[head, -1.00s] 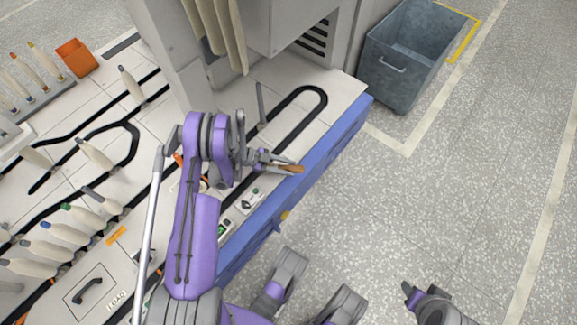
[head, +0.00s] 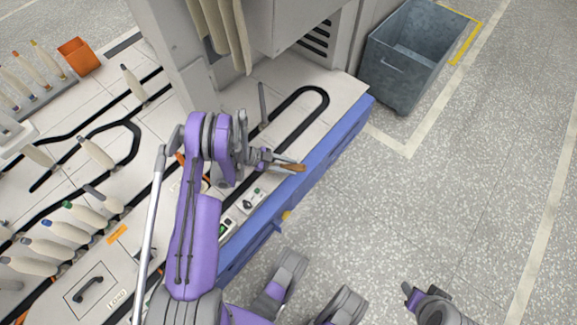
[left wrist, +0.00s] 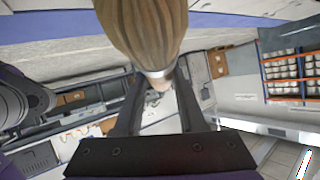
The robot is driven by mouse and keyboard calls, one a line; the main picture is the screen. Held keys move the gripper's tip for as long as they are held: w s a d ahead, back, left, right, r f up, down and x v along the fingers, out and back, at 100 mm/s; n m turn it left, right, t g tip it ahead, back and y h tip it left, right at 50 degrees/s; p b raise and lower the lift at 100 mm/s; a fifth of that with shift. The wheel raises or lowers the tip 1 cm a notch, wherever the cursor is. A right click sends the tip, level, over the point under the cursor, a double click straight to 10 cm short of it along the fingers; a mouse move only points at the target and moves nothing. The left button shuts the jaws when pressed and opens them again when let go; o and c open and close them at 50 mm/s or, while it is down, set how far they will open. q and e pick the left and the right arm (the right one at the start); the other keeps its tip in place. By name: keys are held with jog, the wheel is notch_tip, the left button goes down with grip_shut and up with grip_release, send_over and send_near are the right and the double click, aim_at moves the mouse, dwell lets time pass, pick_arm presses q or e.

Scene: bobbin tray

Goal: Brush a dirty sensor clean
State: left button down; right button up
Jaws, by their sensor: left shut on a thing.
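My left gripper (head: 268,160) is over the front part of the bench, near its blue edge. It is shut on a brush (head: 291,167), whose brown end sticks out to the right. In the left wrist view the brush (left wrist: 143,28) fills the top middle, with a pale metal band (left wrist: 159,74) near the fingers. The brush looks clear of the bench, but its exact height is hard to tell. I cannot pick out the dirty sensor for certain; my left arm hides part of the bench. My right gripper (head: 411,296) is low at the right, over the floor, its jaws unclear.
A thin grey post (head: 262,102) stands by the black looped track (head: 318,92). Small switch boxes (head: 250,199) sit near the bench's blue front edge (head: 322,150). Several bobbins (head: 95,152) stand at left, near an orange bin (head: 78,56). A grey metal cart (head: 398,72) is on the floor.

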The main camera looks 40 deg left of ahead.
pick_arm(q)
jog(key=shift+d, duration=1.7)
jog(key=shift+d, duration=0.15)
jog(key=shift+s+d, duration=0.2)
jog(key=shift+d, duration=1.2)
jog(key=shift+r, duration=0.1)
